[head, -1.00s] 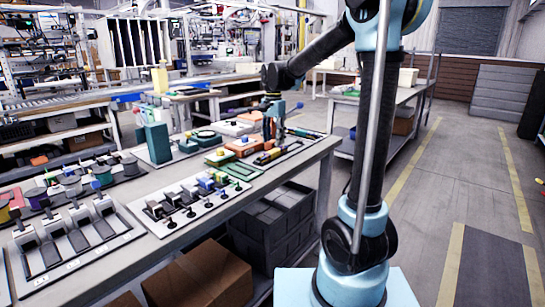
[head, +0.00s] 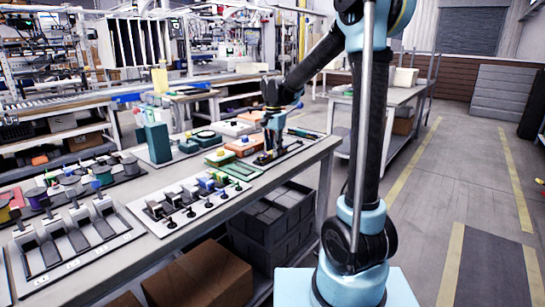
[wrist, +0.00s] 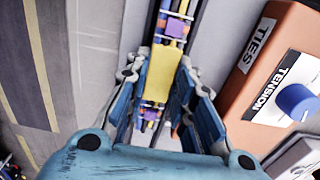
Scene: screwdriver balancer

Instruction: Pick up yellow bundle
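In the wrist view, a yellow piece (wrist: 162,75), which looks like the yellow bundle, lies lengthwise between my fingers, in line with strands and purple bands above and below it. My gripper (wrist: 160,72) is open, with one finger on each side of the yellow piece. I cannot tell whether either finger touches it. In the head view, my gripper (head: 272,150) points down over the tray (head: 292,149) at the far end of the bench. The gripper hides most of what lies there, and I cannot make out the yellow bundle in that view.
An orange box (wrist: 275,75) labelled TIES and TENSION, with a blue knob (wrist: 297,100), stands close to the right of my gripper. A green block (head: 157,143) and a panel of small switches (head: 185,205) are on the bench. The aisle at right is clear.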

